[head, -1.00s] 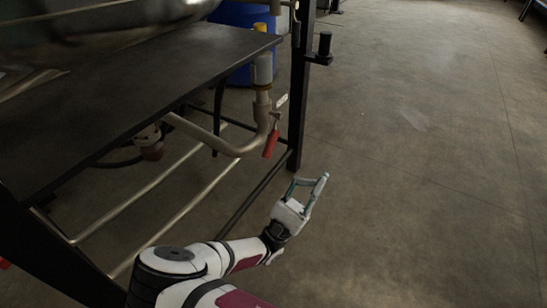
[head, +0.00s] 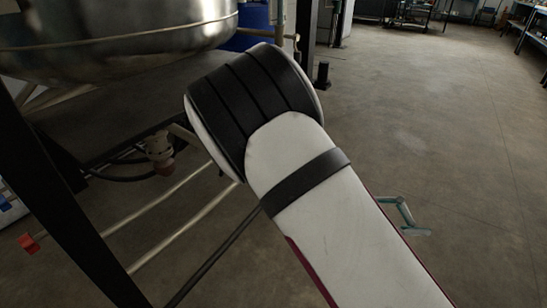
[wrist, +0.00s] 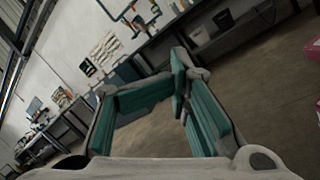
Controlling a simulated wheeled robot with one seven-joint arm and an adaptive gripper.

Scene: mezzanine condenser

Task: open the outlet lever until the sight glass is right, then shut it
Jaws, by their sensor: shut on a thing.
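The red outlet lever and the sight glass on the outlet pipe are hidden in the head view behind my raised arm. My gripper (head: 408,216) shows only in part there, as thin teal-grey fingers beyond my forearm, over open floor to the right of the frame. The wrist view shows neither lever nor glass.
The steel vessel (head: 120,32) stands over a dark shelf at the upper left. A rusty-brown fitting (head: 160,160) hangs beneath. A red handle (head: 29,243) is at the lower left. Frame rails run below. Open floor (head: 450,130) lies right; a workbench (wrist: 158,52) shows in the wrist view.

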